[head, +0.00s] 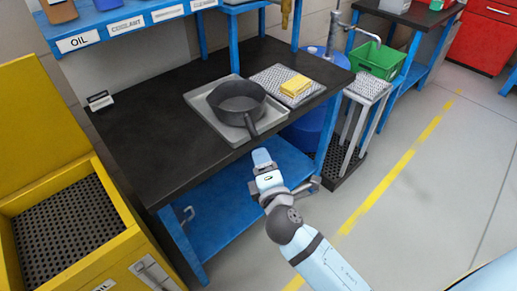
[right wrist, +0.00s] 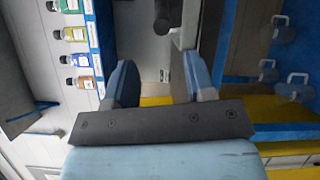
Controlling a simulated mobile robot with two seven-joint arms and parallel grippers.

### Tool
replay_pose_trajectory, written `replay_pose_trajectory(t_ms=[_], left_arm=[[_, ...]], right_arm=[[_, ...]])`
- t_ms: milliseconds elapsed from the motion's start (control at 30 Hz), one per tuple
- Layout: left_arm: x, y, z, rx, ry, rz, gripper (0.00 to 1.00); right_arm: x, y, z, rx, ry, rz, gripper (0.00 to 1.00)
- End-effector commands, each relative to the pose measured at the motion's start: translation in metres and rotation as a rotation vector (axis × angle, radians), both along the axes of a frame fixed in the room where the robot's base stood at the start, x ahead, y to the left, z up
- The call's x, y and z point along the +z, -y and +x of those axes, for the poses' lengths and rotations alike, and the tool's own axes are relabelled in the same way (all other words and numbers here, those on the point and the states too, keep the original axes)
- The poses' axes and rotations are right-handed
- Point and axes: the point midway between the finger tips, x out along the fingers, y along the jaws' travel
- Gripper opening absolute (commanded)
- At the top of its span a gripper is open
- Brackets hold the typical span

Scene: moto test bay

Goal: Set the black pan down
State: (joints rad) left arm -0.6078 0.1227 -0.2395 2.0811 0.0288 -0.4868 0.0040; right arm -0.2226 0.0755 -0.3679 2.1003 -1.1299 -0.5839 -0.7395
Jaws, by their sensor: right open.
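The black pan (head: 238,98) sits upright on a grey tray (head: 197,101) on the dark bench top, in the head view. Its handle (head: 251,124) points to the front edge of the bench. My right gripper (head: 263,160) is in front of that edge, just short of the handle's end and apart from it. In the right wrist view its two blue fingers (right wrist: 160,82) are spread, with nothing held between them. A dark shape beyond the fingers there may be the handle; I cannot tell. My left gripper is out of view.
A yellow sponge (head: 295,86) lies on a patterned grey mat (head: 271,76) right of the pan. A yellow bin (head: 62,235) stands at the left, a green crate (head: 377,60) at the back right. The bench's left part is mostly clear. Bottles (right wrist: 78,60) line a shelf.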

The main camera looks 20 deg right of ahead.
Motion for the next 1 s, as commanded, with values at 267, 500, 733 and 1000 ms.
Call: replay_pose_trajectory(t_ms=[267,500,733,1000], left_arm=[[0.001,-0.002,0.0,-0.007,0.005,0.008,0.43],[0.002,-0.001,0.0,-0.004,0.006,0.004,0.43],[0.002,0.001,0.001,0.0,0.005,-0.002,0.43],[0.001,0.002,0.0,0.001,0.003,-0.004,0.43]], right_arm=[[-0.039,0.0,-0.028,0.031,-0.096,0.235,0.49],[-0.14,-0.002,-0.096,-0.014,-0.382,1.058,0.49],[-0.186,-0.006,-0.152,-0.176,-0.53,1.626,0.49],[-0.192,-0.007,-0.161,-0.217,-0.552,1.741,0.49]])
